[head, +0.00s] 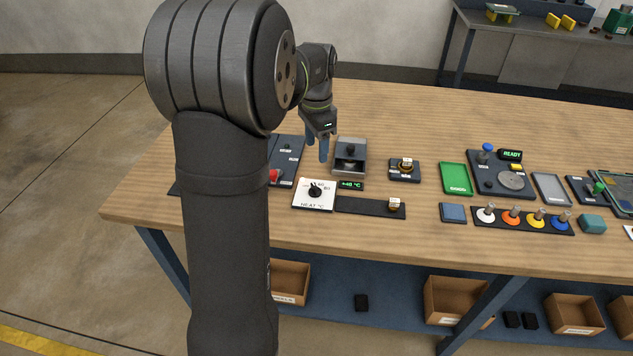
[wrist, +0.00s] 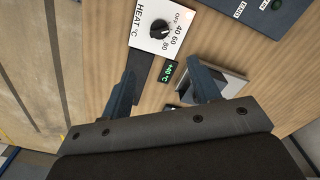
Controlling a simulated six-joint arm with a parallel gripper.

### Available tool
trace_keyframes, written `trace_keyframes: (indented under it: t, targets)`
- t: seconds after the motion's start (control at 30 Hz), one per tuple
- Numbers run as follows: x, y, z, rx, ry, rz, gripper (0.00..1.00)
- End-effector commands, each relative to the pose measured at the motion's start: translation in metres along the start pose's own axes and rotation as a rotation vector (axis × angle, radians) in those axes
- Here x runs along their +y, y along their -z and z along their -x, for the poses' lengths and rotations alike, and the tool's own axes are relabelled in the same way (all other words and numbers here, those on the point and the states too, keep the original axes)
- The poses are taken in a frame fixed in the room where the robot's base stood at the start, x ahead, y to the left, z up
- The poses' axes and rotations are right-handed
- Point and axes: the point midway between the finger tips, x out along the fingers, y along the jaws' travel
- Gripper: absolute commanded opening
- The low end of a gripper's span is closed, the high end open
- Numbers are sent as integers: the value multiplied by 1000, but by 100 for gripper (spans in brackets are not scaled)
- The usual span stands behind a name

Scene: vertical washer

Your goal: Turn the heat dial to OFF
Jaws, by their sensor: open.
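The heat dial is a black round knob (head: 315,190) on a white plate (head: 302,201) marked HEAT °C. In the wrist view the knob (wrist: 160,28) sits beside the printed marks OFF, 40, 60 and 80; which mark it points to is not clear. A small green display (head: 351,186) next to the plate seems to read +40 °C; it also shows in the wrist view (wrist: 170,71). My gripper (head: 317,158) is open and empty above the bench, behind the dial plate in the head view. In the wrist view its fingers (wrist: 162,72) are apart from the knob.
A dark panel with a red button (head: 275,176) lies to the left, partly behind my arm. A dark strip (head: 365,207) lies right of the plate. Bare wood lies in front.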

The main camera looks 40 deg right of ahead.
Motion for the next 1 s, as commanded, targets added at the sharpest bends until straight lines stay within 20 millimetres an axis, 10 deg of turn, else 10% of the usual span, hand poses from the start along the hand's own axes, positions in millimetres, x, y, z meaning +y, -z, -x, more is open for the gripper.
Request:
trace_keyframes:
  t: [0.5, 1.0]
  targets:
    - [0, 0, -109, -1, -2, 2, 56]
    - [0, 0, -131, 1, 2, 2, 56]
